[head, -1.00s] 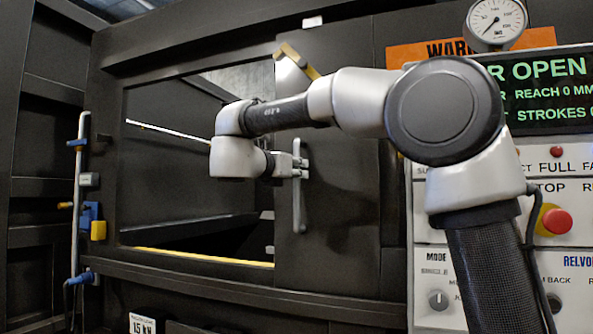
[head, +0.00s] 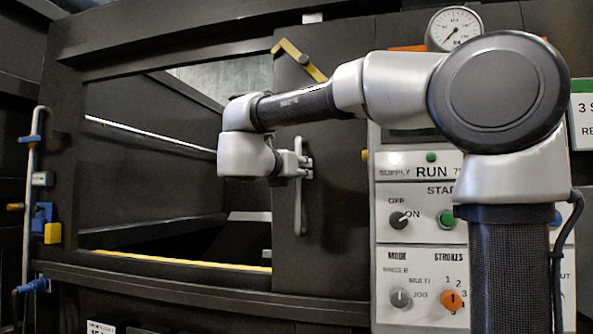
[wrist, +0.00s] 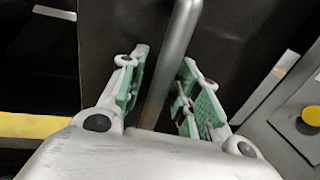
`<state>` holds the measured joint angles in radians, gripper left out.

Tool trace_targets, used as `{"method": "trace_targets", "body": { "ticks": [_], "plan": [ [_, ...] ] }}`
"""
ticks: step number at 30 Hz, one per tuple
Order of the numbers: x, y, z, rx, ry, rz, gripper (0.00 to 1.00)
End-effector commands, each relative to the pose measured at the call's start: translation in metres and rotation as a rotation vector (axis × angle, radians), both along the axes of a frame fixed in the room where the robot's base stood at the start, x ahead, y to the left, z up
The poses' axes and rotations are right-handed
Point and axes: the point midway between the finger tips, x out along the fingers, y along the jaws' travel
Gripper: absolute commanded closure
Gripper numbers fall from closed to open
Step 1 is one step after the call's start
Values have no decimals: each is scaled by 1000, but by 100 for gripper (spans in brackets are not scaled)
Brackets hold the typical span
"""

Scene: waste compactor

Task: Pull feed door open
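The feed door (head: 340,190) is a dark panel at the right side of the dark opening, which stands wide to its left. A vertical grey bar handle (head: 299,208) stands out from the door near its left edge. My gripper (head: 303,166) is at the handle's middle. In the wrist view, the handle (wrist: 178,35) runs between the two green-padded fingers of my gripper (wrist: 163,92). The exact contact is hard to see.
A control panel (head: 420,250) with knobs and buttons stands right of the door, partly behind my arm. A gauge (head: 454,30) is above it. A yellow sill strip (head: 180,262) edges the opening.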

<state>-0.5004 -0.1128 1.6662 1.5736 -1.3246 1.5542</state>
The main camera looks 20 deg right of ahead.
Motion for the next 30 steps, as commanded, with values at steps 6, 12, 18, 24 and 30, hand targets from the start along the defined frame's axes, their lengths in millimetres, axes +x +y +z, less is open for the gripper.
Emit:
{"method": "trace_targets", "body": {
  "ticks": [6,12,18,24,30],
  "plan": [
    [0,0,0,0,1,0,61],
    [-5,7,-1,0,1,3,61],
    [-30,36,-1,0,1,7,61],
    [-61,68,-1,0,1,6,61],
    [-78,85,-1,0,1,1,61]
  ]
}}
